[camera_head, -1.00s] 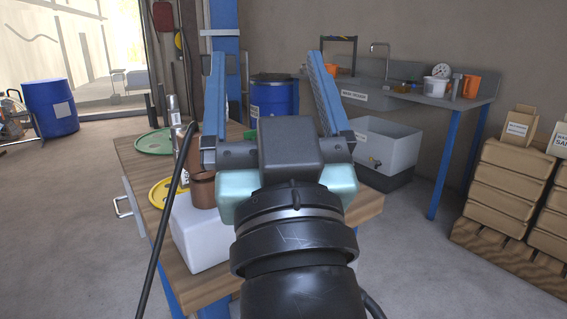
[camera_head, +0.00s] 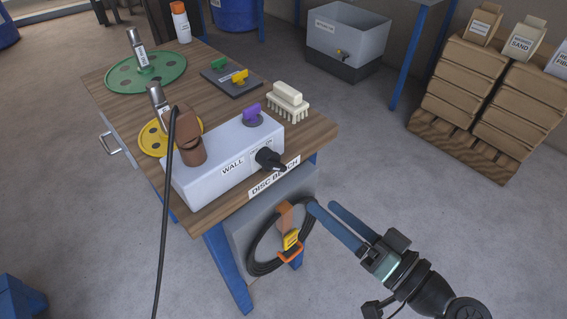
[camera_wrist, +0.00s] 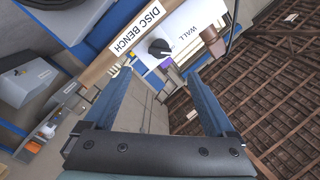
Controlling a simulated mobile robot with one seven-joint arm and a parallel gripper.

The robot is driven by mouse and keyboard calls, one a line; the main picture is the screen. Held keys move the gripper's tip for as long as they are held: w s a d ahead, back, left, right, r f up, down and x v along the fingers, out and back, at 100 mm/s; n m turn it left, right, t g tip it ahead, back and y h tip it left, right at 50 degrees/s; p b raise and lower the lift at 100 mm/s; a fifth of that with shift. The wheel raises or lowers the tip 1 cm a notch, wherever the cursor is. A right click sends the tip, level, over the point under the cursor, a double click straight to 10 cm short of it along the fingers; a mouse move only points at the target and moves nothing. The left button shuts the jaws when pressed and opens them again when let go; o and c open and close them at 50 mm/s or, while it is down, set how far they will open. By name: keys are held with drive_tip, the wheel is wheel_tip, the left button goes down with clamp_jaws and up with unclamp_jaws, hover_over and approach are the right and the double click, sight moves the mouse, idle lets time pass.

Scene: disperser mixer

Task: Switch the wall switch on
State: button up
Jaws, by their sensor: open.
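A white box (camera_head: 215,165) labelled WALL sits at the front edge of the wooden bench (camera_head: 317,138). A black rotary knob (camera_head: 268,158) is on its front face, its handle pointing right and slightly down in the head view. My gripper (camera_head: 322,207) is open and empty, below and to the right of the knob, apart from it. In the wrist view, the knob (camera_wrist: 160,48) lies just beyond the gap between my fingertips (camera_wrist: 158,72), beside the DISC BENCH label. The knob's on and off marks are too small to read.
A brown plug (camera_head: 190,145) with a black cable stands on the box's left end. Open floor lies right.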

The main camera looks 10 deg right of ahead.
sight(280, 170)
drive_tip(key=x, duration=1.2)
drive_tip(key=shift+s, duration=0.1)
drive_tip(key=c, duration=1.4)
